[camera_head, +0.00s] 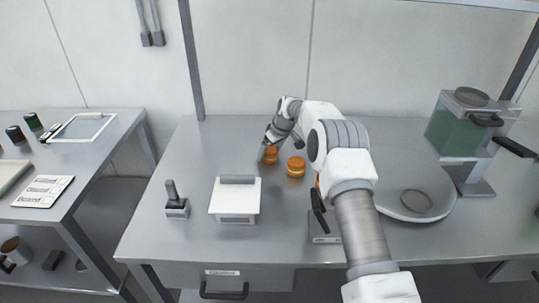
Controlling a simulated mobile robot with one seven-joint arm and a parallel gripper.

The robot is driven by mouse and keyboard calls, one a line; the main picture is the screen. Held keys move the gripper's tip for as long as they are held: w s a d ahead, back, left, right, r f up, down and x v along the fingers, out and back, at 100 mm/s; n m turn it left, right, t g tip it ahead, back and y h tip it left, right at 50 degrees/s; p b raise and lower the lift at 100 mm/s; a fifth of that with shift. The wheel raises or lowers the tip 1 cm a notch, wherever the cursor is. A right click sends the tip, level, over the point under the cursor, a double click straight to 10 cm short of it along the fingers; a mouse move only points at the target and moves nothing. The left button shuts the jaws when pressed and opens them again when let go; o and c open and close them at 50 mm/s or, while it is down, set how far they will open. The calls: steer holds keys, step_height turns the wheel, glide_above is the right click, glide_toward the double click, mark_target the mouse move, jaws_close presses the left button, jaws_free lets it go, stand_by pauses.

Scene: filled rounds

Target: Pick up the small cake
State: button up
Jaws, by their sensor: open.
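Small round orange-brown cakes stand on the grey metal table (150,225). One cake (271,156) is at the back, a second cake (296,167) is a little to its right and nearer, and a sliver of an orange-brown thing shows at the edge of my arm, mostly hidden. My gripper (264,151) points down at the back cake, with its jaws open. A finger shows at that cake's left side; the other finger is hard to make out. I cannot tell whether the gripper touches the cake.
A white box-like device (235,204) and a small stand with a dark handle (175,200) are front left. A round pale plate (440,208) and a green-tanked machine (463,135) are right. A black-handled device (324,225) is partly behind my arm. The table's back left is clear.

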steer(key=c, duration=0.7)
steer(key=shift+c, duration=0.3)
steer(key=shift+r, duration=0.15)
